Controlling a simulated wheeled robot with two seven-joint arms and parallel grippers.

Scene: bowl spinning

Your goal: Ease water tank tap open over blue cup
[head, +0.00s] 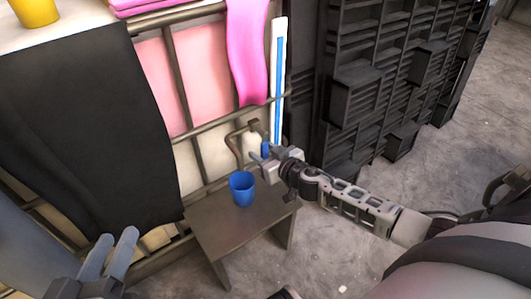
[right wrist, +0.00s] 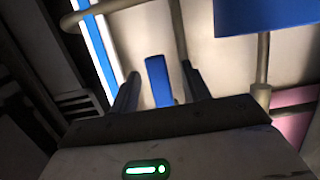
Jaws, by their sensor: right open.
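The blue cup (head: 242,190) stands upright on a small grey table, below the curved brown tap pipe (head: 234,142). A small blue tap handle (head: 265,149) sits by the pipe. My right gripper (head: 264,160) is at the handle in the head view. In the right wrist view the blue handle (right wrist: 158,80) stands between the two open fingers of my right gripper (right wrist: 160,88), with gaps on both sides. A large blue shape, apparently the cup (right wrist: 265,15), is at the top right, by the pipe end (right wrist: 262,70). My left gripper (head: 119,240) is open and empty at lower left.
The grey table (head: 225,232) is bare around the cup. A metal rack with pink cloth (head: 247,50) and a black cloth (head: 80,120) stands behind. A white panel with a blue stripe (head: 279,80) and dark shelving (head: 395,70) are to the right.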

